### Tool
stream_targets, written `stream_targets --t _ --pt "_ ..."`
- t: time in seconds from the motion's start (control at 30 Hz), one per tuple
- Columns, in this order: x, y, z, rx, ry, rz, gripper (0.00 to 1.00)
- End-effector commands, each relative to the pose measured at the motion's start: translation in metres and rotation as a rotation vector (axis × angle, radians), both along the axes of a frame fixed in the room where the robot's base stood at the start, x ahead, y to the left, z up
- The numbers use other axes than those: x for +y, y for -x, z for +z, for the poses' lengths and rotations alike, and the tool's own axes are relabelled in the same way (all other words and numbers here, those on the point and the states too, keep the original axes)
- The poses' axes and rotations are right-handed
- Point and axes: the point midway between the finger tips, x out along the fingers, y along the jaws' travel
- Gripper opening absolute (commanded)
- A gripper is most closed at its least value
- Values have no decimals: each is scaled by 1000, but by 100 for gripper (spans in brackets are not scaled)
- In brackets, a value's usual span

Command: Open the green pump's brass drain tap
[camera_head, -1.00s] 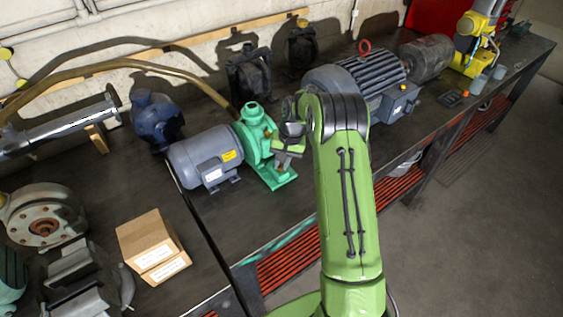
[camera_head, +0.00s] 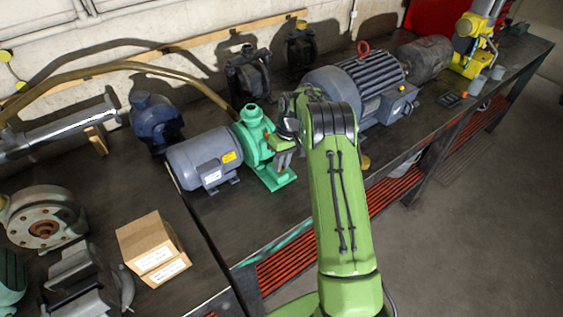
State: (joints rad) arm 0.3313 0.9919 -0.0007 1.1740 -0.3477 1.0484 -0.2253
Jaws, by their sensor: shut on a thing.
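The green pump (camera_head: 256,127) stands on the dark workbench, joined to a grey motor (camera_head: 205,160) on its left. My gripper (camera_head: 277,157) is at the right front face of the pump, at the end of my green arm. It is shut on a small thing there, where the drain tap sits. The fingers and wrist cover most of that spot, so the tap's handle and its angle cannot be made out.
A large grey motor (camera_head: 372,82) with a red lifting eye stands to the right behind my arm. A brown hose (camera_head: 150,66) arches behind the pump. A cardboard box (camera_head: 152,247) sits at front left. Dark pumps (camera_head: 248,75) stand at the back.

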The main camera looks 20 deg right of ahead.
Motion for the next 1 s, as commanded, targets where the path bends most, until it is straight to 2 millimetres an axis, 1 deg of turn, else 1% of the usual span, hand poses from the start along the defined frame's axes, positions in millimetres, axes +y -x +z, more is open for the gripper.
stream_targets --t 0.5,0.53,0.67,0.7,0.93,1.0 --pt "1 -1 1 -3 -1 23 0" --pt "1 -1 1 -3 -1 23 18" --pt "0 -1 1 -2 0 21 38" --pt "0 -1 1 -2 0 21 40" --pt "0 0 1 -1 0 19 40" --pt "-1 -1 5 -3 0 19 40"
